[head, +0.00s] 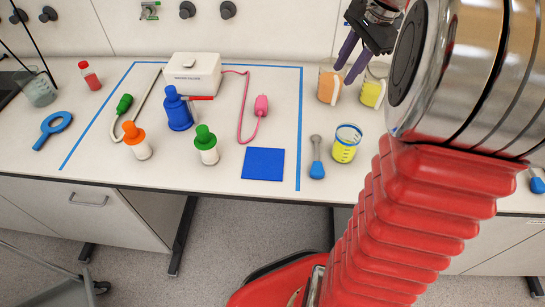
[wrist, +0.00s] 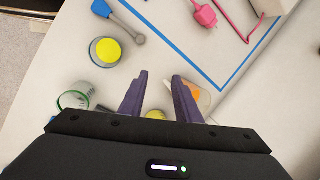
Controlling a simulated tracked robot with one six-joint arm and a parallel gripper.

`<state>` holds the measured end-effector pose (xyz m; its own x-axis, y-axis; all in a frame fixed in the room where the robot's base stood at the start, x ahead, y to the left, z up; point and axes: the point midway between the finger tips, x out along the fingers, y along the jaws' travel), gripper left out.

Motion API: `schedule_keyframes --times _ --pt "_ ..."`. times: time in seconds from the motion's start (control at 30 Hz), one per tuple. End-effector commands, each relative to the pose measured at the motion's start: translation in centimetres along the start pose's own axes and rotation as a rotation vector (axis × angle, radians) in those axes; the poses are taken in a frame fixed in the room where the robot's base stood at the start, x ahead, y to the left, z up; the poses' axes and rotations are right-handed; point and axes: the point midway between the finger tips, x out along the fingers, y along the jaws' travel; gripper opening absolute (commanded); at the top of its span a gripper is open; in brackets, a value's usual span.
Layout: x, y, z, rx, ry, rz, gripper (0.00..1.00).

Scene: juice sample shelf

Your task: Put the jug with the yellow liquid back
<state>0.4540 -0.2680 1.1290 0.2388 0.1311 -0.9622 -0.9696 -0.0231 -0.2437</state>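A clear vessel with yellow liquid and a blue rim (head: 346,144) stands upright on the bench, right of the blue tape; it also shows in the wrist view (wrist: 106,51). A second vessel with yellow liquid and a white strip (head: 372,91) stands further back, partly behind my arm. In the wrist view only a bit of yellow (wrist: 155,115) shows low between the fingers. A similar vessel with orange liquid (head: 329,84) stands left of it. My gripper (head: 346,74), with purple fingers, is open and empty above these two back vessels; its fingers are apart in the wrist view (wrist: 160,78).
A green-rimmed vessel (wrist: 74,100) and a blue-handled tool (head: 317,158) are nearby. Blue tape (head: 299,130) borders an area with a white box (head: 193,74), several bottles and a blue square (head: 263,163).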

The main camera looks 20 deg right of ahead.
Motion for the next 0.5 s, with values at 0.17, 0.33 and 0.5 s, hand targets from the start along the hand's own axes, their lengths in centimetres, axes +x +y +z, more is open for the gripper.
schedule_keyframes --times 0.17,0.33,0.5 --pt "-0.3 0.7 6.1 -0.234 0.043 -0.005 0.3" --pt "-0.3 2.2 11.1 -0.452 0.083 -0.011 0.3" --pt "0.0 4.3 15.5 -0.673 0.123 -0.02 0.3"
